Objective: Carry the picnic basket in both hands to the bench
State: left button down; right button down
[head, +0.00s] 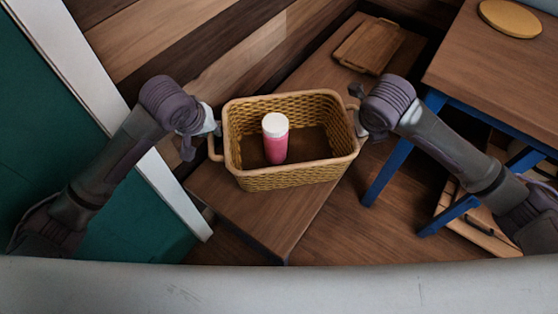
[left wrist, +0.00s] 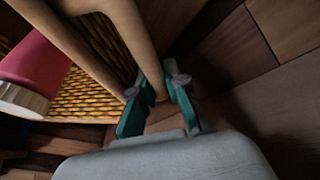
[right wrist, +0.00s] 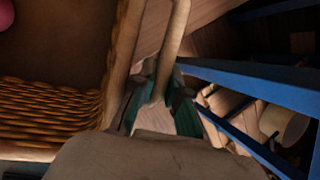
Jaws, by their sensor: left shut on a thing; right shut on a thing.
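The wicker picnic basket (head: 290,180) is in the middle of the head view, held level between my two grippers. A pink bottle with a white cap (head: 275,140) stands upright inside it. My left gripper (head: 212,130) is shut on the basket's left handle, which also shows in the left wrist view (left wrist: 148,50). My right gripper (head: 358,118) is shut on the right handle, seen in the right wrist view (right wrist: 172,50). The wooden bench (head: 250,215) lies below and behind the basket. Whether the basket touches it, I cannot tell.
A wooden tray (head: 368,46) lies on the far end of the bench. A table with a wooden top (head: 490,70) and blue legs (head: 388,172) stands at the right, with a round yellow board (head: 510,18) on it. A white-edged green panel (head: 50,110) is at the left.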

pick_arm(q)
jog(key=shift+r, duration=0.15)
pick_arm(e)
jog(key=shift+r, duration=0.15)
